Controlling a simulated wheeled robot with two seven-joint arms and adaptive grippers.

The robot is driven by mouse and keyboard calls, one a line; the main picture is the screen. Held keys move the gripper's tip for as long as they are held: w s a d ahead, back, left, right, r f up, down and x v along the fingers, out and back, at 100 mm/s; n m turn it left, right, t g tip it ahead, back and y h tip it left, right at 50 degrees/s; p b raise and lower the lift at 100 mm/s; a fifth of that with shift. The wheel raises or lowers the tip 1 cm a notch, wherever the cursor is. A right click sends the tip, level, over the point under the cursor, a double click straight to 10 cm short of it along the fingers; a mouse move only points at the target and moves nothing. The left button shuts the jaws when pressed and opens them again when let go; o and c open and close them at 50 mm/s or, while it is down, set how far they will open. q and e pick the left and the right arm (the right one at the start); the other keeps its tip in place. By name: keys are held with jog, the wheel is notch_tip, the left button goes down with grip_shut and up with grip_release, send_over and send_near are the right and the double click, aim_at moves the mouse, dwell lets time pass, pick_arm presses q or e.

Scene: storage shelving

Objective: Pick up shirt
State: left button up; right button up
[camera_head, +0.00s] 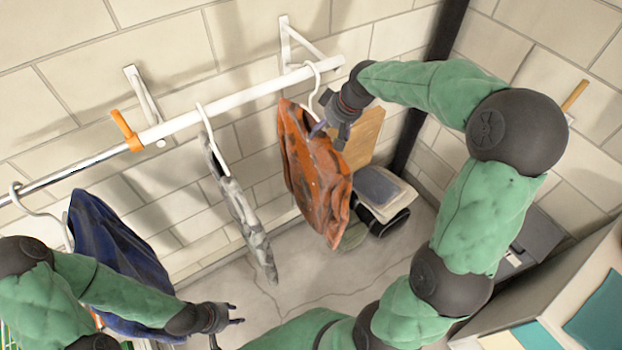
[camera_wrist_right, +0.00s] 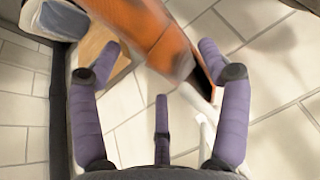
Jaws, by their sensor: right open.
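An orange shirt (camera_head: 317,185) with dark patches hangs on a white hanger (camera_head: 313,92) near the right end of the rail. My right gripper (camera_head: 322,128) is at the shirt's upper right, by the hanger. In the right wrist view the right gripper (camera_wrist_right: 158,72) has its purple fingers spread, with the blurred orange shirt (camera_wrist_right: 150,35) beyond and between them. A grey patterned shirt (camera_head: 238,205) and a dark blue shirt (camera_head: 115,260) hang further left. My left gripper (camera_head: 228,318) is low, right of the blue shirt, with fingers apart and empty.
The white rail (camera_head: 240,102) runs along the brick wall on brackets, with an orange clip (camera_head: 126,131) on it. Folded cloths (camera_head: 385,192) and a wooden board (camera_head: 362,137) are behind the orange shirt. A shelf unit (camera_head: 560,290) stands at lower right. Space between the hanging shirts is free.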

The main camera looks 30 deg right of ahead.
jog(key=shift+b+x, duration=0.3)
jog(key=shift+x, duration=2.4)
jog(key=shift+w+r, duration=0.1)
grip_shut()
